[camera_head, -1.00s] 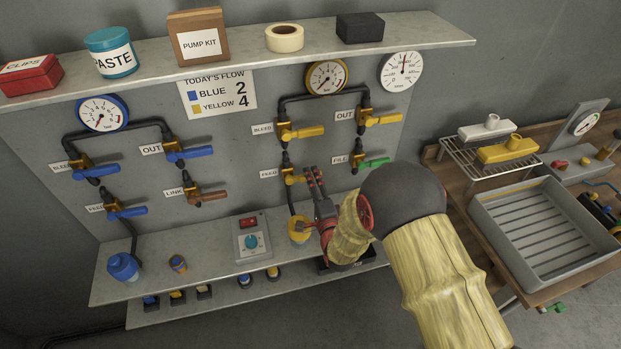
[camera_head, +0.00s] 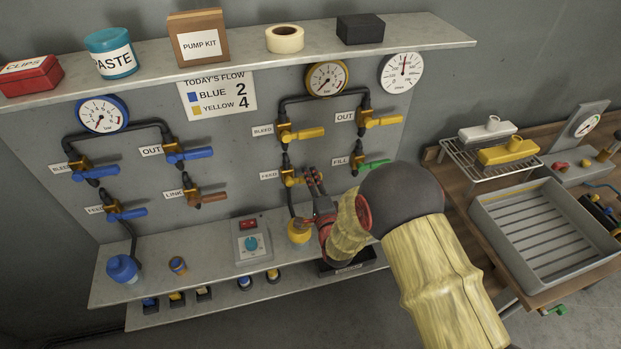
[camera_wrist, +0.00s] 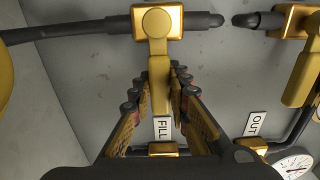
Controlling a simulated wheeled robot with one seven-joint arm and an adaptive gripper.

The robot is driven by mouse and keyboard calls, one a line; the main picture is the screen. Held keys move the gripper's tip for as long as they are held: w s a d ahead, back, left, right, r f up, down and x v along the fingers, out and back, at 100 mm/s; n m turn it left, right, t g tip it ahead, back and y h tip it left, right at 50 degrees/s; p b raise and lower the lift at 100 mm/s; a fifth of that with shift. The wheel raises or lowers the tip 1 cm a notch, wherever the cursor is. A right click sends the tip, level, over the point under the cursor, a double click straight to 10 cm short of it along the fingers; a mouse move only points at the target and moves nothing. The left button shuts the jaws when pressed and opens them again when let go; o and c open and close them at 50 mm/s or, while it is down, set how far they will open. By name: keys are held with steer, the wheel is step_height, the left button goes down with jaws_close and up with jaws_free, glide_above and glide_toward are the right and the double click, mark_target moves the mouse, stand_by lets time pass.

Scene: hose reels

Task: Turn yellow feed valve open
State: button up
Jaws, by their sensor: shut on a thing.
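The yellow feed valve (camera_head: 288,178) is on the wall panel beside the FEED label, below the bleed valve. It also shows at the top of the wrist view (camera_wrist: 157,20), with its yellow handle (camera_wrist: 158,62) square to the dark pipe. My gripper (camera_head: 313,178) is at this handle, its fingers (camera_wrist: 158,80) on either side of it and shut on it. The fingers hide the handle's end in the head view. The yellow gauge (camera_head: 327,78) is above, its needle at the lower left.
The yellow bleed valve (camera_head: 301,133) and yellow out valve (camera_head: 378,121) are above. The green-handled fill valve (camera_head: 373,164) is close on the right of my gripper. A yellow canister (camera_head: 299,230) stands on the ledge below. Blue valves (camera_head: 187,153) are at left.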

steer(key=shift+f, duration=0.1)
jaws_close()
